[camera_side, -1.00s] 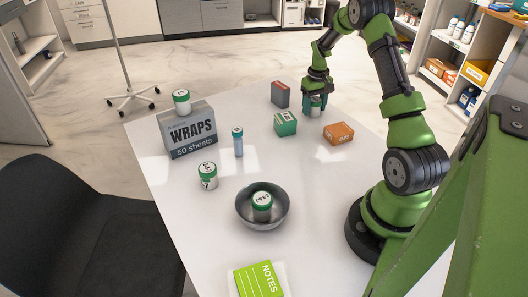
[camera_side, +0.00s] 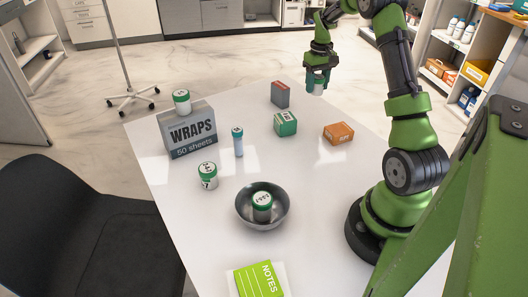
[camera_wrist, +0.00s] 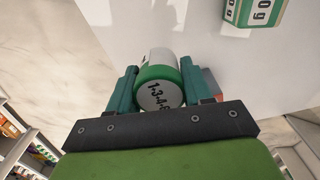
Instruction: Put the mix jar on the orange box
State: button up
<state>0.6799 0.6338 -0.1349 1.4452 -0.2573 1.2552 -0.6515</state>
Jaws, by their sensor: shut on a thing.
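My gripper (camera_side: 317,85) is shut on a white jar (camera_side: 317,91) with a green-rimmed lid and holds it in the air above the far end of the table. In the wrist view the jar (camera_wrist: 159,72) sits between the two fingers, its lid marked with digits like "1-3-4", the rest hidden. I cannot read the word mix on it. The orange box (camera_side: 338,133) lies on the table, nearer the side camera than my gripper, with a bare top. Other similar jars stand on the wraps box (camera_side: 189,134), on the table (camera_side: 208,182) and in the bowl (camera_side: 262,215).
A green box (camera_side: 285,124) stands left of the orange box, and a grey box with a red top (camera_side: 280,95) stands behind it. A notes pad (camera_side: 259,281) lies in front. The table is clear around the orange box.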

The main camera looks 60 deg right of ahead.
aim_at(320, 77)
jog(key=r, duration=0.1)
jog(key=s+r, duration=0.1)
jog(key=r, duration=0.1)
jog(key=shift+a+r, duration=0.2)
jog(key=shift+r, duration=0.1)
jog(key=s+a+r+m, duration=0.25)
jog(key=s+a, duration=0.25)
jog(key=s, duration=0.4)
jog(key=f, duration=0.3)
jog(key=s+a+f+m, duration=0.1)
jog(key=f, duration=0.2)
jog(key=s+f+m, duration=0.1)
jog(key=f, duration=0.3)
jog(key=shift+s+a, duration=0.2)
jog(key=shift+a, duration=0.2)
jog(key=shift+f, duration=0.4)
jog(key=shift+f, duration=0.1)
jog(key=o, duration=1)
jog(key=shift+o, duration=0.2)
